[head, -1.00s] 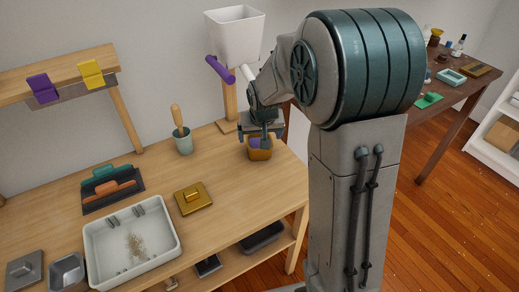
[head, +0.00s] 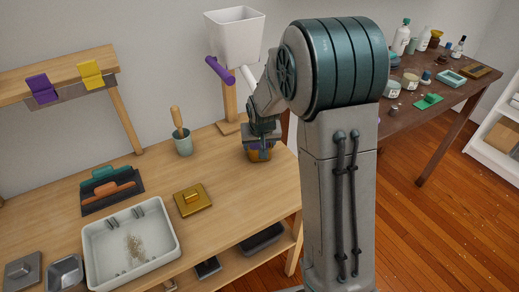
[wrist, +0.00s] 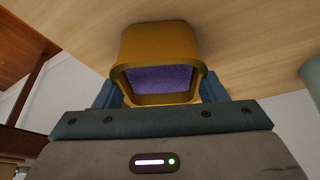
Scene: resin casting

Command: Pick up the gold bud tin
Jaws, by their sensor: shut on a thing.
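The gold bud tin (wrist: 160,42) is a small open gold container with purple contents in its mouth. It also shows in the head view (head: 259,158) near the right end of the wooden bench, partly covered by my gripper (head: 260,147). In the wrist view its mouth faces the camera, with a blue finger on either side. My gripper is shut on the tin. Whether the tin touches the bench top or hangs just above it I cannot tell.
A gold lid (head: 193,199) with a knob lies left of my gripper. A green cup (head: 183,147) holds a wooden-handled tool. A white tray (head: 172,234) is at the front left. A white bin (head: 235,38) stands on a post behind. Bench between lid and gripper is clear.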

